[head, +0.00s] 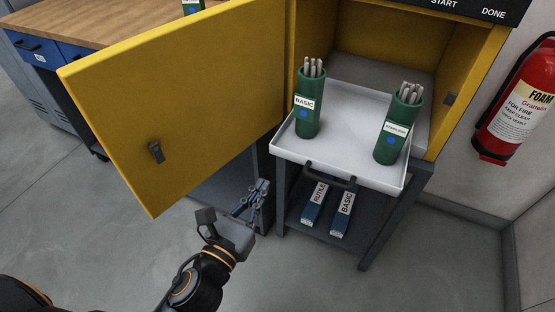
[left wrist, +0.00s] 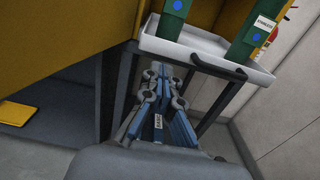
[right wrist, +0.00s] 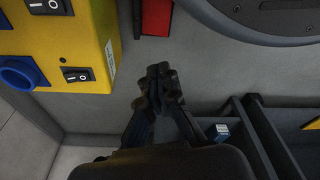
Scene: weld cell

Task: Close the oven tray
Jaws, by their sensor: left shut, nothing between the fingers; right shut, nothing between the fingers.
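The white oven tray (head: 350,167) is pulled out of the yellow oven (head: 370,50) and slopes slightly in the picture. It carries two green canisters of rods, one labelled BASIC (head: 308,115) and another (head: 394,138) at the right. A dark handle (head: 330,176) is on its front edge; it also shows in the left wrist view (left wrist: 218,66). The yellow oven door (head: 180,95) stands wide open to the left. My left gripper (head: 262,186) is shut and empty, left of the tray's front and below it, apart from the handle. My right gripper (right wrist: 156,72) is shut and empty, away from the tray.
Blue boxes (head: 342,212) lie on the shelf under the oven. A fire extinguisher (head: 515,100) hangs on the right wall. A wooden-topped workbench (head: 95,25) stands behind the door. The right wrist view shows a yellow switch box (right wrist: 65,45). The floor in front is clear.

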